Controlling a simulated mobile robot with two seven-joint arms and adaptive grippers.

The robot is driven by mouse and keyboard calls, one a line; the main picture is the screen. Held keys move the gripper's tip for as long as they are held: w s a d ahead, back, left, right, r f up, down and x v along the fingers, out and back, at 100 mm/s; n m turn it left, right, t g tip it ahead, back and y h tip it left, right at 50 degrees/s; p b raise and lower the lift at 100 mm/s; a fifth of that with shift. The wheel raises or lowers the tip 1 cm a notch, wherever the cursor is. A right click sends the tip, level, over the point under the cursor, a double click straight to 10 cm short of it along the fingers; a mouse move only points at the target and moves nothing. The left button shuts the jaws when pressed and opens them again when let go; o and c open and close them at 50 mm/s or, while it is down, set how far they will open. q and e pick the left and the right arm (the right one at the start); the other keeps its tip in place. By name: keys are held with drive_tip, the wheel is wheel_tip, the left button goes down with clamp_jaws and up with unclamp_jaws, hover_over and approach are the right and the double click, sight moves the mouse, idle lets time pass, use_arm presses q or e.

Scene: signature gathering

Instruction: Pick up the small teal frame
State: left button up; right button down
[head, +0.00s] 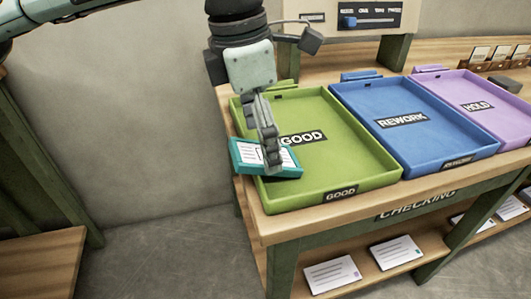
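The small teal frame (285,172) holds a white card with printed lines. It lies across the left rim of the green GOOD tray (345,160), with its left end past the rim. I cannot tell whether it rests there or hangs just above. My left gripper (270,158) points down, and its fingers cover the middle of the card and reach near the frame's front edge. The fingers are seen edge-on, so their gap and any grip on the frame are hidden. My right gripper is out of view.
A blue REWORK tray (435,140) and a purple HOLD tray (505,112) stand to the right on the wooden bench (285,228). A panel with a blue slider (370,22) stands behind. Cards (332,274) lie on the lower shelf. Bare floor is at left.

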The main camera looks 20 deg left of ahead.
use_arm(q)
drive_tip(key=shift+f, duration=0.65)
drive_tip(key=shift+w+d+f, duration=0.1)
drive_tip(key=shift+w+f, duration=0.05)
drive_tip(key=shift+f, duration=0.25)
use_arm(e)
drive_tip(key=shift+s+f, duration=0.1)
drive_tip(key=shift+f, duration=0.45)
